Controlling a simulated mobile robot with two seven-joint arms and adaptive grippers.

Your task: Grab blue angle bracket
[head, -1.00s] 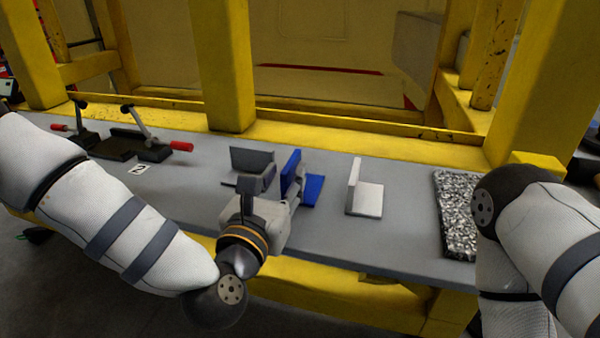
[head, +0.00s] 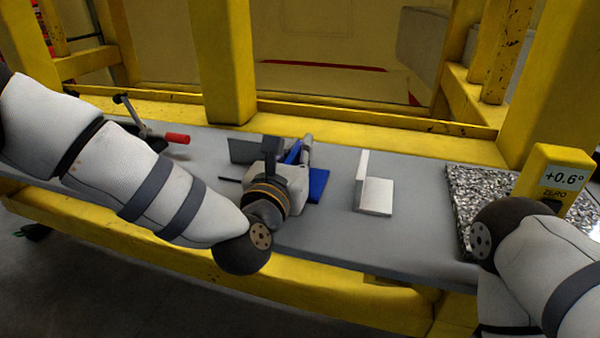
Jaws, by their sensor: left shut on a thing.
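The blue angle bracket (head: 318,184) stands on the grey bench in the head view, between a dark grey bracket on its left and a white bracket on its right. My left gripper (head: 289,153) reaches over it from the front left. Its fingers are shut on the bracket's upright plate, one finger to each side. The gripper body hides the bracket's near left part. My right arm (head: 500,235) comes in at the lower right; its gripper is out of view.
The dark grey bracket (head: 244,150) stands close to the left gripper. The white bracket (head: 373,188) stands apart to the right. A yellow angle gauge (head: 550,178) and a speckled slab (head: 478,190) are at the right. A red-handled clamp (head: 176,138) is at the left. Yellow posts rise behind.

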